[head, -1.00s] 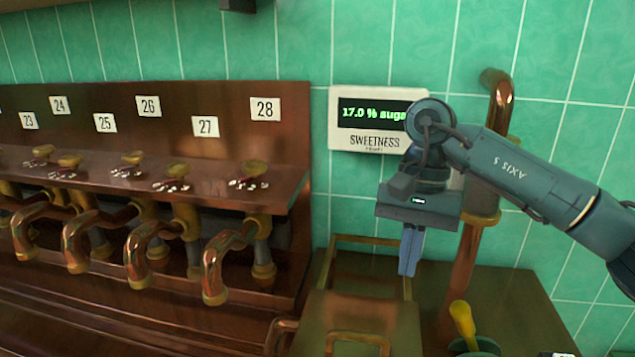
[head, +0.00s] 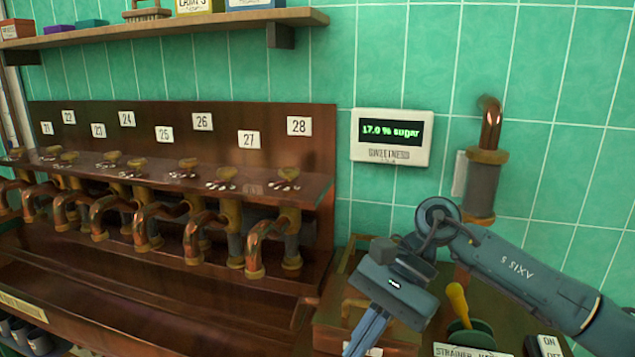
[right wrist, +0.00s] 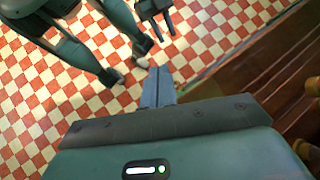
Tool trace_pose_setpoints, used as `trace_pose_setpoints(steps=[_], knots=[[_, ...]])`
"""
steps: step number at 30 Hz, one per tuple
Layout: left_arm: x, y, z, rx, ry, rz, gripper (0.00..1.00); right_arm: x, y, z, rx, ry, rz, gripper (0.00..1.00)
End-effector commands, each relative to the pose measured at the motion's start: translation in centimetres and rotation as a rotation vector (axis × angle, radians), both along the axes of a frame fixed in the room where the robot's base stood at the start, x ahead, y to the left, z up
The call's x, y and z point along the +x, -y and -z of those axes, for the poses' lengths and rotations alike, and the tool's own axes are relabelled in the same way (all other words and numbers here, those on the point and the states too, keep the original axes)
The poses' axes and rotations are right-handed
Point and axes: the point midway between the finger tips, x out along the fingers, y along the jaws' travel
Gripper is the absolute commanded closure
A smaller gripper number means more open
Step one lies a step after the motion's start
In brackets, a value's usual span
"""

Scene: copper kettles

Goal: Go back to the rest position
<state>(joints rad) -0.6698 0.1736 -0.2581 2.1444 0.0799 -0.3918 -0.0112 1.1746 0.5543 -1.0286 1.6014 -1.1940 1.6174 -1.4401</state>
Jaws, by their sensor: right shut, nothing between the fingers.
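My right gripper (head: 366,332) is in the lower middle of the head view, in front of the wooden box with brass handles. Its blue fingers are together and empty, tilted down to the left. They also show shut in the right wrist view (right wrist: 158,86), above the checkered floor. My left arm does not show in the head view. A dark two-pronged part at the top of the right wrist view may be my left gripper, but I cannot tell.
A row of copper taps (head: 205,238) is at left. The sweetness display (head: 391,138) reads 17.0 % sugar. Red and white floor (right wrist: 215,40) is open below.

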Motion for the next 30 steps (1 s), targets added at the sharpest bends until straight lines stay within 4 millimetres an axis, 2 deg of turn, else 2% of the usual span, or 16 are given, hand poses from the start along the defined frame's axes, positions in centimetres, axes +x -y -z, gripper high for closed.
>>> trace_pose_setpoints(steps=[1, 5, 6, 9, 11, 14, 17, 20, 23, 24, 26, 27, 30], knots=[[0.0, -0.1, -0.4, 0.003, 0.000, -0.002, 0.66, -1.2, -1.9, 0.1, 0.081, -0.090, 0.043, 1.00], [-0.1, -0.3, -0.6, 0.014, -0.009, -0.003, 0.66, -3.7, -6.5, -0.9, 0.308, -0.389, 0.211, 1.00], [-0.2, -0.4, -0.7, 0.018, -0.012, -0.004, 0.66, -4.2, -7.7, -1.6, 0.378, -0.508, 0.276, 1.00], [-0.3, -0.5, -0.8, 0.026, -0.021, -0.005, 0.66, -4.5, -9.5, -3.5, 0.541, -0.838, 0.445, 1.00], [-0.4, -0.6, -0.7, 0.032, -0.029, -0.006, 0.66, -4.0, -9.9, -4.4, 0.625, -1.052, 0.549, 1.00], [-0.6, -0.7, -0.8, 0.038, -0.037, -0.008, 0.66, -2.4, -9.2, -4.9, 0.743, -1.430, 0.720, 1.00], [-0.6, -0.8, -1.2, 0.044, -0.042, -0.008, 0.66, -0.4, -7.2, -3.7, 0.838, -1.830, 0.886, 1.00], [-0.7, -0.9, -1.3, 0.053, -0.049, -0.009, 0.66, 1.1, -4.4, -0.5, 0.912, -2.249, 1.039, 1.00], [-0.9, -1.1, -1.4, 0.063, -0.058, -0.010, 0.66, 1.3, -1.0, 4.4, 0.978, -2.678, 1.176, 1.00], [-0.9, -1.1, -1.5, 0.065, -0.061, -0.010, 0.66, 0.8, 0.4, 6.7, -0.929, 2.643, -1.134, 1.00], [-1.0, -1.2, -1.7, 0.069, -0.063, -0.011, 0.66, -0.5, 2.4, 10.4, -0.815, 2.435, -1.009, 1.00], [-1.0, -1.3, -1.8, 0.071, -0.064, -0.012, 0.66, -1.8, 3.6, 12.7, -0.750, 2.304, -0.927, 1.00], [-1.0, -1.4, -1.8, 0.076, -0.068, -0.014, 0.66, -5.4, 6.0, 17.5, -0.633, 2.026, -0.767, 1.00]])
